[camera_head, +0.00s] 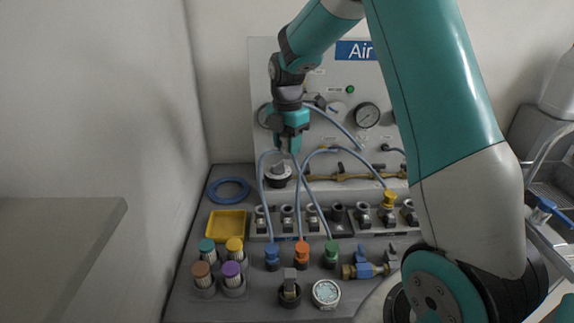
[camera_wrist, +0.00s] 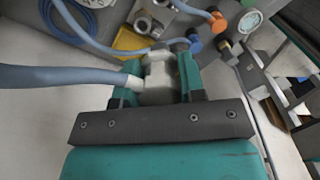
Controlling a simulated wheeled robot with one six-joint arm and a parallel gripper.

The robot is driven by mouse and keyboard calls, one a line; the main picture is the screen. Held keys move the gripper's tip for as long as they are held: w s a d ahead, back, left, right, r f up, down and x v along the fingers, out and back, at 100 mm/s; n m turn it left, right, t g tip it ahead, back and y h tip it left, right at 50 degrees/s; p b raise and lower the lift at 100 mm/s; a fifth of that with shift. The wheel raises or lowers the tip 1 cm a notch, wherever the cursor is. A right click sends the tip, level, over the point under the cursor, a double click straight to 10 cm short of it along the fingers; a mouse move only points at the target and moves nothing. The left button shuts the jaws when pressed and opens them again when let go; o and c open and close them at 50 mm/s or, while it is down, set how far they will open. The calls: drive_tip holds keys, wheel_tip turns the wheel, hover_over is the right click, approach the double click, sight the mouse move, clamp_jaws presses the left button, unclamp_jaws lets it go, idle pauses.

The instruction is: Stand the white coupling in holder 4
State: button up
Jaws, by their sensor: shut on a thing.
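My gripper (camera_head: 288,147) is in the upper middle of the head view, raised above the bench in front of the back panel. In the wrist view its jaws are shut on the white coupling (camera_wrist: 158,78), with a blue-grey hose (camera_wrist: 60,77) running off to the left. The coupling is hidden or too small to make out in the head view. A row of holders (camera_head: 312,218) stands on the bench below and to the right of my gripper. Their numbers are too small to read, so I cannot tell which is holder 4. A yellow coupling (camera_head: 389,200) stands in one towards the right.
Blue (camera_head: 272,257), orange (camera_head: 302,254) and green (camera_head: 331,255) couplings with looping hoses stand in front of the holders. A yellow tray (camera_head: 227,226), a blue hose coil (camera_head: 229,190) and several coloured caps lie left. A gauge (camera_head: 326,293) is at the front.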

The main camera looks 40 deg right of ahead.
drive_tip(key=shift+d+r, duration=0.25)
drive_tip(key=shift+d, duration=0.05)
drive_tip(key=shift+s+d+f+m+p, duration=0.75)
drive_tip(key=shift+s+d+f, duration=0.65)
drive_tip(key=shift+d+f, duration=1.05)
drive_tip(key=shift+s+d+f+m+p, duration=0.75)
drive_tip(key=shift+s+d+f, duration=0.7)
drive_tip(key=shift+f, duration=1.85)
drive_tip(key=shift+s+d+f+m+p, duration=0.5)
drive_tip(key=shift+s+d+f+p, duration=0.65)
drive_tip(key=shift+d+f, duration=1.3)
drive_tip(key=shift+s+a+f+b, duration=0.2)
drive_tip(key=shift+a+f+b, duration=0.1)
drive_tip(key=shift+a+f, duration=0.15)
drive_tip(key=shift+f+b, duration=0.85)
drive_tip(key=shift+f, duration=0.4)
drive_tip(key=o, duration=1)
wheel_tip(320, 180, up, 18)
drive_tip(key=shift+f+b, duration=0.2)
drive_tip(key=shift+b, duration=1.05)
